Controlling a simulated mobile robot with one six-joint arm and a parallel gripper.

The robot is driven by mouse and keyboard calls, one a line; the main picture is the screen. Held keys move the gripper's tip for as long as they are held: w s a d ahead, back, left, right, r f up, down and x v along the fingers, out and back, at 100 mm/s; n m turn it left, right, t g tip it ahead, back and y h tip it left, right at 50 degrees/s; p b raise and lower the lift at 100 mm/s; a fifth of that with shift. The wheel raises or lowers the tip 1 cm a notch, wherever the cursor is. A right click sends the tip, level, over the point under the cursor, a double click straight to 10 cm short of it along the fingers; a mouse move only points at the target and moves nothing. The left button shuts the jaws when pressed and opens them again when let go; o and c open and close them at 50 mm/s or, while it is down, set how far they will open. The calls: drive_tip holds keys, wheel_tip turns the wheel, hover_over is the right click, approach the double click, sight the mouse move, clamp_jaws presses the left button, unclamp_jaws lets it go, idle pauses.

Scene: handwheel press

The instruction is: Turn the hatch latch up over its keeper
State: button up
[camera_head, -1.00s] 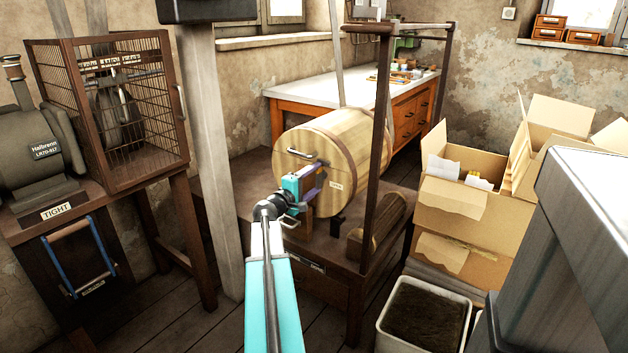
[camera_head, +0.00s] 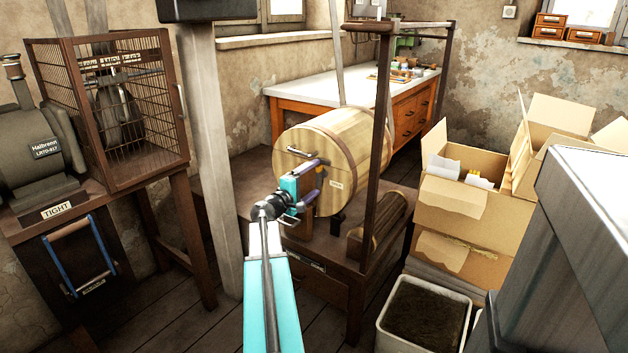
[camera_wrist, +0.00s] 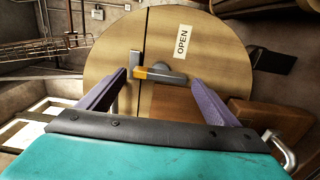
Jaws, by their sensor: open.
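The wooden drum (camera_head: 345,140) lies on its side on a low bench, its round end facing my arm. My gripper (camera_head: 314,180) is at that end, hiding part of it. In the wrist view the round end (camera_wrist: 110,55) has a dark seam and a white OPEN label (camera_wrist: 183,41). The latch (camera_wrist: 170,77), a grey metal bar with an orange-yellow part, lies near the seam beside an upright grey piece (camera_wrist: 136,61). My gripper (camera_wrist: 158,78) is open, with purple fingers on either side of the latch. I cannot tell whether either finger touches it.
A dark post (camera_head: 378,130) stands in front of the drum, right of my arm, and a grey post (camera_head: 210,150) stands to the left. A brown wooden block (camera_wrist: 190,106) lies close to the right finger. Cardboard boxes (camera_head: 455,205) and a white bin (camera_head: 385,318) stand to the right.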

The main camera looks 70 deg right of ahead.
drive_tip(key=p+v, duration=0.1)
drive_tip(key=v, duration=1.2)
drive_tip(key=shift+p, duration=0.3)
